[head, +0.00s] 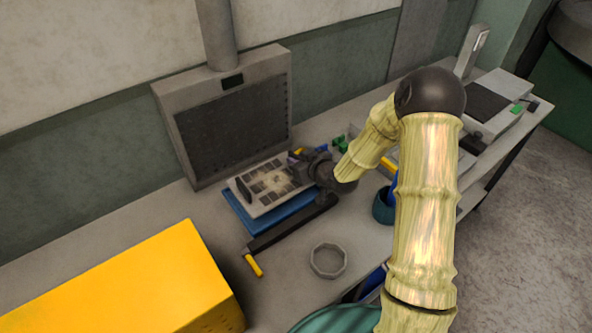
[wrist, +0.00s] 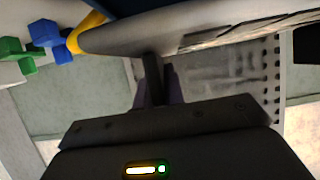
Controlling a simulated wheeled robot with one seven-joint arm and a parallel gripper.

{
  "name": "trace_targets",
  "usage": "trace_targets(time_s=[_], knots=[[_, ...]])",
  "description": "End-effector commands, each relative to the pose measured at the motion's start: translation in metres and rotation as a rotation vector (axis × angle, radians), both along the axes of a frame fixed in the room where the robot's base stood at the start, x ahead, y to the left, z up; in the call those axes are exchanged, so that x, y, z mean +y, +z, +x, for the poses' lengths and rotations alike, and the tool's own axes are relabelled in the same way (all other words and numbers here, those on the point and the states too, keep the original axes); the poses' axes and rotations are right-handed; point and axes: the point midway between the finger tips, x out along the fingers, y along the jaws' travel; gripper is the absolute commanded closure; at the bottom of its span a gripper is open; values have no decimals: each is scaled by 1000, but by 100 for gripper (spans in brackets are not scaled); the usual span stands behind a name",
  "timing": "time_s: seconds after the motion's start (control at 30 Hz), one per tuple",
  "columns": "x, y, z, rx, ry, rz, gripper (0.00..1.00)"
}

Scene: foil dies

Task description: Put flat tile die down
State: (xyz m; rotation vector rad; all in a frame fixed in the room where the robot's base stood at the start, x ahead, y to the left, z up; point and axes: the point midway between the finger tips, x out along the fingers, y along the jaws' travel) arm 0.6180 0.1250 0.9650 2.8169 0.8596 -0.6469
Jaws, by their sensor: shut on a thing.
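My gripper (head: 301,166) is at the right end of a pale plate (head: 266,203) with dark rectangles on top, in front of the dark panel. In the wrist view its two dark fingers (wrist: 159,78) are close together and shut. The plate lies over a blue mat (head: 236,221).
A grey box with a dark perforated panel (head: 235,128) stands behind the plate. A yellow box (head: 130,285) is at front left. Green blocks (wrist: 22,58) and blue ones (wrist: 46,36) are nearby.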

Motion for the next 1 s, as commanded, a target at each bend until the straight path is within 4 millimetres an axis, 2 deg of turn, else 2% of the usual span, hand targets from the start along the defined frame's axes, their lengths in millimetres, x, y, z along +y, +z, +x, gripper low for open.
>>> trace_targets(time_s=[0.17,0.53,0.93,0.97,1.0], knots=[[1,-1,0,-1,-1,3,100],[1,-39,0,-1,0,4,100],[1,-44,0,-3,0,3,100],[0,-44,0,0,0,0,83],[0,-44,0,0,0,0,75]])
